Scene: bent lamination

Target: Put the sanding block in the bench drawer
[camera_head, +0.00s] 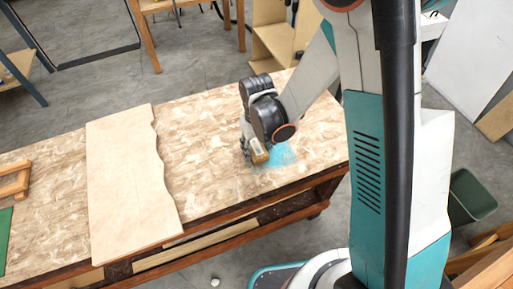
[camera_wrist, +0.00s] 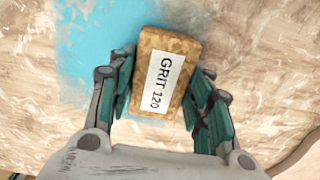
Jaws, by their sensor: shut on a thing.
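The sanding block (camera_wrist: 180,48) is a brown cork-like block with a white label reading "GRIT 120". My gripper (camera_wrist: 160,90) is shut on it, one teal-padded finger on each side, in the wrist view. In the head view my gripper (camera_head: 255,150) is low over the right part of the bench, and the block (camera_head: 260,156) shows at its tip beside a blue patch. I cannot tell whether the block touches the bench top. The bench (camera_head: 205,185) has a open space under its top along the front; I cannot make out a drawer clearly.
A pale board with a wavy edge (camera_head: 125,180) lies across the bench left of my gripper. A wooden frame piece (camera_head: 15,182) and a green sheet (camera_head: 5,235) lie at the far left. A green bin (camera_head: 472,195) stands at the right. The bench around the block is clear.

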